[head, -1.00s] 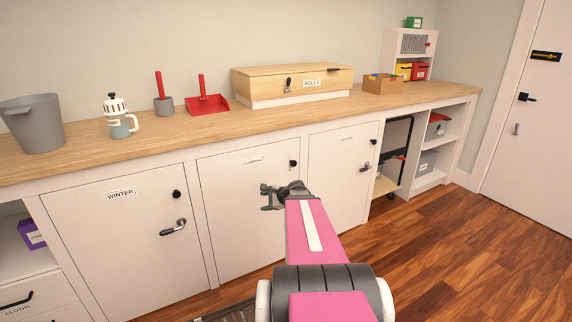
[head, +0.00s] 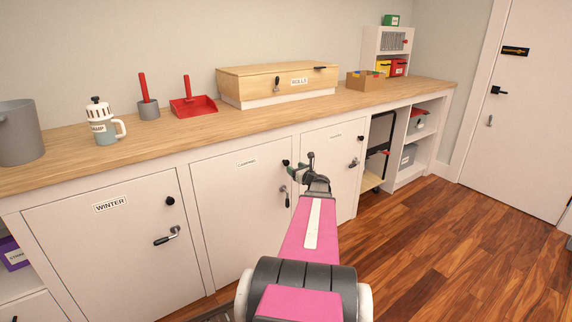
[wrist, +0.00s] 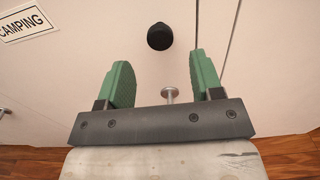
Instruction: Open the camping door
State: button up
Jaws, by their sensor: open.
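The camping door (head: 240,215) is a white cabinet panel in the middle of the row, labelled CAMPING, and looks flush with the front. Its black round knob (head: 285,162) is near the top right corner, and also shows in the wrist view (wrist: 160,36). Below it, the silver lever handle (head: 283,188) has a dark grip pointing down. My gripper (head: 300,164) is open and empty by the door's right edge. In the wrist view, the knob is beyond the green fingertips (wrist: 160,62). A metal stem with a round end (wrist: 170,93) shows between the fingers, its lower part hidden.
The winter door (head: 110,245) is on the left, and another closed door (head: 335,170) is on the right. The wooden counter (head: 180,145) above holds a bin, a mug, a red dustpan and a wooden box. Open shelves (head: 415,150) and clear wooden floor (head: 450,240) lie right.

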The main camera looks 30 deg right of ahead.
aim_at(287, 163)
jog(key=w, duration=0.7)
jog(key=shift+w+a, duration=0.25)
jog(key=shift+a, duration=0.05)
